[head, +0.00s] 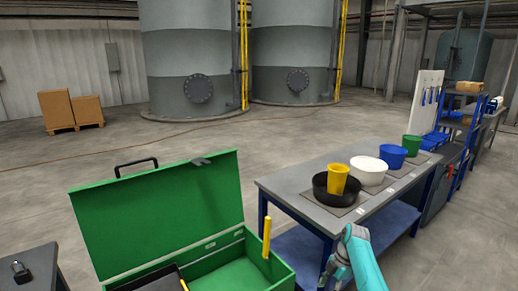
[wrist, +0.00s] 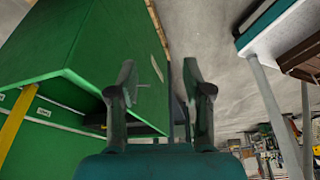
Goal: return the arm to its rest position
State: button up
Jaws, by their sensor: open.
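My gripper (wrist: 163,95) shows in the wrist view with its two dark fingers apart and nothing between them. The green wall of the open chest (wrist: 75,45) is close by on the left of that view. In the head view a teal and grey part of my arm (head: 362,265) is at the lower right, in front of the table with the tubs.
The green chest (head: 160,212) stands open with a yellow post (head: 266,238) at its corner. The grey table (head: 290,190) carries black, yellow, white, blue and green tubs. A dark bench with a padlock (head: 20,270) is at lower left.

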jog(key=s+a+f+m+t+h, duration=0.1)
jog(key=s+f+m, duration=0.1)
jog(key=s+f, duration=0.35)
jog(key=s+a+f+m+t, duration=0.1)
jog(key=s+f+m+t, duration=0.15)
jog(key=f, duration=0.65)
jog(key=s+a+f+m+h, duration=0.1)
jog(key=s+f+m, duration=0.1)
jog(key=s+f, duration=0.35)
jog(key=s+a+f+m+t+h, duration=0.1)
jog(key=s+f+m+t, duration=0.15)
jog(key=s, duration=0.65)
jog(key=s+f+m+t, duration=0.2)
jog(key=s+f+m, duration=0.15)
jog(key=s, duration=0.55)
jog(key=s+a+r+m+t, duration=0.1)
jog(key=s+r+m+t, duration=0.1)
jog(key=s+r, duration=0.65)
jog(key=s+r+m+t, duration=0.25)
jog(key=s+r, duration=0.25)
jog(key=s, duration=0.6)
jog(key=s+r+m+t, duration=0.1)
jog(key=s+r, duration=0.4)
jog(key=r, duration=0.7)
jog(key=s+r+m+t, duration=0.2)
jog(key=s+r+m, duration=0.2)
jog(key=r, duration=0.9)
jog(key=shift+s+a+r+h, duration=0.25)
jog(key=shift+s+r+h, duration=0.05)
jog(key=shift+s, duration=0.6)
